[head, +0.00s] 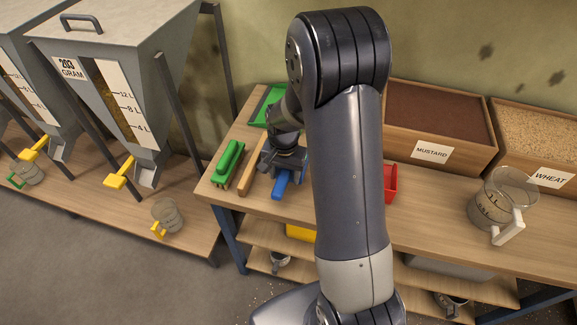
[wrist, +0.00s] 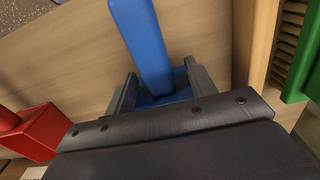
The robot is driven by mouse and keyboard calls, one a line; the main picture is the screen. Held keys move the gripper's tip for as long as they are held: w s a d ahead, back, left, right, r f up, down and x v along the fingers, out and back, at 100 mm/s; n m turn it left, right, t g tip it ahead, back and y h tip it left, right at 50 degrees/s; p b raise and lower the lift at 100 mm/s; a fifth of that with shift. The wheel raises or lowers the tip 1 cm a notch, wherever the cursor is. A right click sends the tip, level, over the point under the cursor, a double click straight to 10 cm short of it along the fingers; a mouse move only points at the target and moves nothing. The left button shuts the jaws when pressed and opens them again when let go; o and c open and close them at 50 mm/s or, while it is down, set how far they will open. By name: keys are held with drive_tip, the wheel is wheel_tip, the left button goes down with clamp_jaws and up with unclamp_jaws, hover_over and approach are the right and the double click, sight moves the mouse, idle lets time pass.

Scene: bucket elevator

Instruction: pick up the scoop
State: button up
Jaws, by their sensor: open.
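A blue tool (head: 281,184), which looks like the scoop, lies on the wooden bench with its handle towards the front edge. In the wrist view its long blue handle (wrist: 143,40) runs down to a wider blue part between my fingers. My gripper (head: 284,162) is open and low over the bench, with one finger on each side of the blue tool. In the wrist view gaps show between my gripper (wrist: 158,84) and the handle. The rest of the blue tool is hidden under my gripper.
A green brush (head: 228,160) and a wooden stick (head: 251,178) lie close at the left. A green pan (head: 266,104) is behind. A red container (head: 390,183) stands right of my arm. Mustard (head: 438,152) and wheat (head: 540,158) bins and a clear jug (head: 499,203) are further right.

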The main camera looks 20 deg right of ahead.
drive_tip(key=shift+f, duration=0.75)
drive_tip(key=shift+c, duration=0.2)
clamp_jaws()
wheel_tip(320, 180, up, 10)
drive_tip(key=shift+r+b, duration=0.1)
drive_tip(key=shift+b, duration=0.2)
